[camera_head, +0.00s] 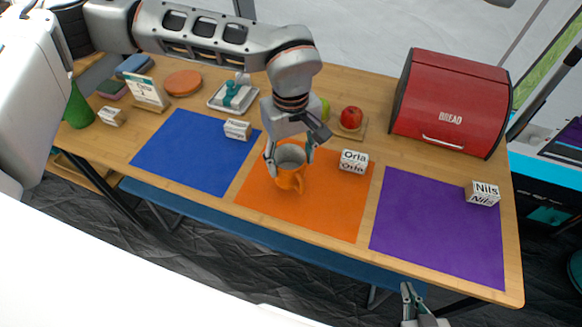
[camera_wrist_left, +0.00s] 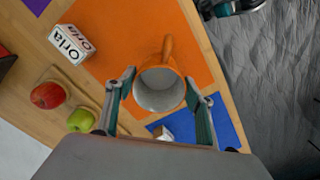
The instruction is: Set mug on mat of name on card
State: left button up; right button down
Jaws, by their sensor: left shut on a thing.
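An orange mug (camera_head: 289,181) with a grey inside is upright over the orange mat (camera_head: 330,215); I cannot tell whether its base touches. My left gripper (camera_head: 289,158) is shut on the mug, with fingers on both sides of it in the left wrist view (camera_wrist_left: 160,82). The handle (camera_wrist_left: 167,46) points away from the gripper there. An "Orla" block (camera_head: 353,162) sits on the orange mat. The blue mat (camera_head: 190,150) and purple mat (camera_head: 435,230) lie either side. A white card (camera_head: 148,91) stands at the back left, its small text seeming to read "Orla". My right gripper (camera_head: 417,303) is at the bottom edge, partly cut off.
A "Nils" block (camera_head: 482,194) is on the purple mat and another name block (camera_head: 237,129) on the blue mat. A red bread box (camera_head: 450,100) stands at the back right. A red apple (camera_head: 351,117) and green apple (camera_wrist_left: 81,119) are behind the orange mat.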

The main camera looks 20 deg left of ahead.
aim_at(291, 168)
pick_arm(q)
notch_tip(291, 168, down, 4)
jog(key=shift+r, duration=0.2)
pick_arm(e)
jog(key=shift+s+f, duration=0.2)
jog(key=shift+f, duration=0.05)
jog(key=shift+s, duration=0.15)
pick_arm(q)
jog(key=o, duration=1.3)
jog(key=shift+f, duration=0.1)
pick_arm(e)
jog(key=shift+f, duration=0.1)
pick_arm(q)
jog(key=shift+r, duration=0.3)
jog(key=shift+r+p, duration=0.4)
jog(key=shift+r, duration=5.45)
pick_arm(e)
jog(key=shift+s+a+r, duration=0.2)
jog(key=shift+s+r, duration=0.05)
jog(key=shift+r, duration=0.05)
